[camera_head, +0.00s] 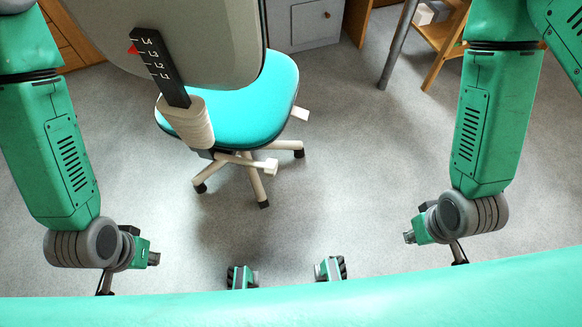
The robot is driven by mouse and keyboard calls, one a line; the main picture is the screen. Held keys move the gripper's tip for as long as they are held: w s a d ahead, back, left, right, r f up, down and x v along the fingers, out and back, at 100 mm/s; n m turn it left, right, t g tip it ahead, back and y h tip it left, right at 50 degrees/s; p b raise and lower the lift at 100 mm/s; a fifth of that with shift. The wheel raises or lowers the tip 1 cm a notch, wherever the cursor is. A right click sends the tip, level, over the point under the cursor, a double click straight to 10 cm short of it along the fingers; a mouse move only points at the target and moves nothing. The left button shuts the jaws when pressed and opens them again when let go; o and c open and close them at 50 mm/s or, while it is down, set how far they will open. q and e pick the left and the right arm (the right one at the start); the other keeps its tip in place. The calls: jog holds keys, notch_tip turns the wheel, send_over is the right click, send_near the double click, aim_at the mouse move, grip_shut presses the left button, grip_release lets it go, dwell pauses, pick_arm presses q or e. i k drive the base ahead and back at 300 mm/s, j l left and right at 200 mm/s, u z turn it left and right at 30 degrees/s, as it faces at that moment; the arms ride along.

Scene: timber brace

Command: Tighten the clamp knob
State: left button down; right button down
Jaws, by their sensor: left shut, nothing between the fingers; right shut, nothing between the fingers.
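No clamp knob can be clearly made out. An office chair (232,112) with a turquoise seat and a grey back stands at upper left centre. A black upright (160,68) on its back is marked L1 to L4, with a red pointer (133,49) near L3. A beige housing (187,122) sits at the upright's lower end. My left gripper (105,284) is at the lower left and my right gripper (459,253) at the lower right. Both are shut, empty and well apart from the chair. My green body edge partly hides them.
A grey cabinet (305,24) stands behind the chair. A dark table leg (398,45) and a wooden shelf (440,38) are at the upper right. The grey floor (345,170) is clear between the chair and my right arm.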

aim_at(270, 169)
jog(key=k, duration=0.4)
jog(key=u, duration=0.3)
jog(key=i+l+u, duration=0.2)
jog(key=l+u, duration=0.25)
jog(key=l, duration=0.3)
jog(key=l+u, duration=0.4)
jog(key=l, duration=0.4)
jog(key=l+u, duration=0.1)
jog(key=l, duration=1.65)
